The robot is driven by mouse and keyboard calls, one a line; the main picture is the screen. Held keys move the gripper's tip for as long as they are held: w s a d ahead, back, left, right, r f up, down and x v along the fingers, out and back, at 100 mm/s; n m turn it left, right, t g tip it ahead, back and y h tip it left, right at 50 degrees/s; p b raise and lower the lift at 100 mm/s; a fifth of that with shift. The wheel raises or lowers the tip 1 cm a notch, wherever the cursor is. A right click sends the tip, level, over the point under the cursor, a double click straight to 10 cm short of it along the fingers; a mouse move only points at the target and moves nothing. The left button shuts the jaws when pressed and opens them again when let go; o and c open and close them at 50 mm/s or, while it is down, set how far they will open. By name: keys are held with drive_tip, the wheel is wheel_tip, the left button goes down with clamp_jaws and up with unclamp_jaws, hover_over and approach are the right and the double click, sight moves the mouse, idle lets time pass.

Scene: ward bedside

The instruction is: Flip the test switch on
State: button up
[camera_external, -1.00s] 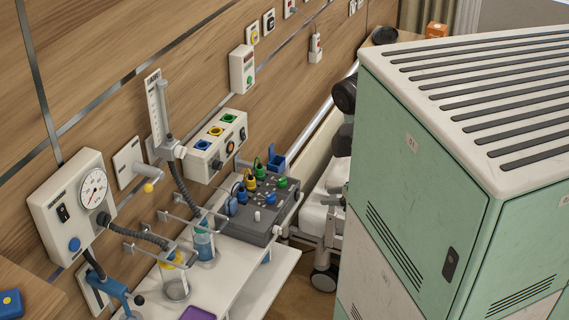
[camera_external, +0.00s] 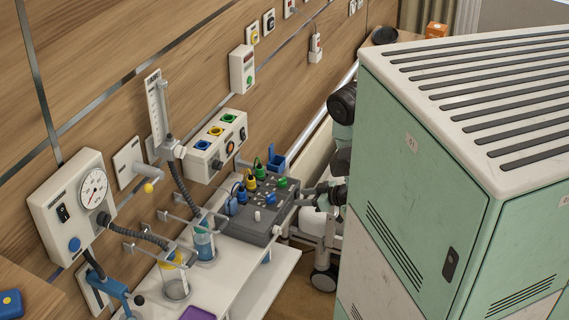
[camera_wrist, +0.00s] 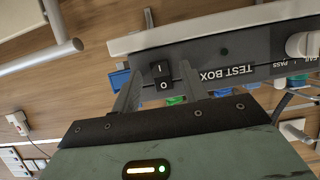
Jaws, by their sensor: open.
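The grey test box (camera_external: 250,228) stands on the white shelf below the wall panel in the external view. In the wrist view its side panel (camera_wrist: 215,52) appears upside down, with "TEST BOX" lettering. The black rocker test switch (camera_wrist: 162,76), marked I and O, is on that panel; which side is pressed in I cannot tell. My gripper (camera_wrist: 160,92) is open and empty, its two fingers on either side of the switch in the picture. Contact is not clear. In the external view my gripper (camera_external: 308,192) is at the box's right side, partly hard to make out.
Coloured plugs and knobs (camera_external: 260,175) stand on the box top. A green cabinet (camera_external: 420,180) hides most of my arm. Glass jars (camera_external: 204,240) and a purple item (camera_external: 198,313) are on the shelf (camera_external: 262,285). A bed rail (camera_wrist: 45,52) shows at the wrist view's upper left.

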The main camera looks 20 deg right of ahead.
drive_tip(key=shift+c, duration=0.3)
clamp_jaws()
drive_tip(key=f+t+y+b, duration=0.1)
drive_tip(key=b, duration=0.6)
drive_tip(key=shift+f+t+y+b, duration=0.1)
drive_tip(key=shift+t+y+b, duration=0.3)
drive_tip(key=shift+r, duration=0.2)
